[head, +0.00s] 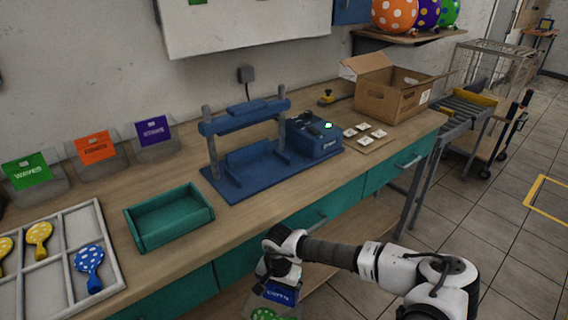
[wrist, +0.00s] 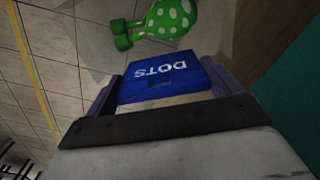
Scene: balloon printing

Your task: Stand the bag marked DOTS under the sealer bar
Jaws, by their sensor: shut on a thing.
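The DOTS bag has a blue header card (wrist: 165,80) with white lettering, and a green white-spotted balloon (wrist: 165,22) shows in its clear part. My gripper (wrist: 163,92) is shut on the header card, one finger at each side. In the head view the bag (head: 283,293) hangs from my gripper (head: 279,275), in front of the bench and below its top; its lower end is cut off by the frame. The blue sealer bar (head: 243,117) spans two grey posts over a blue base (head: 236,190) on the bench. The space under the bar holds no bag.
A teal tray (head: 169,217) lies left of the sealer. A blue box (head: 314,138) with a green light stands at its right. WAVES (head: 27,171), orange (head: 95,147) and purple (head: 153,131) header cards line the wall. A cardboard box (head: 390,92) stands far right; a divided balloon tray (head: 47,285) front left.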

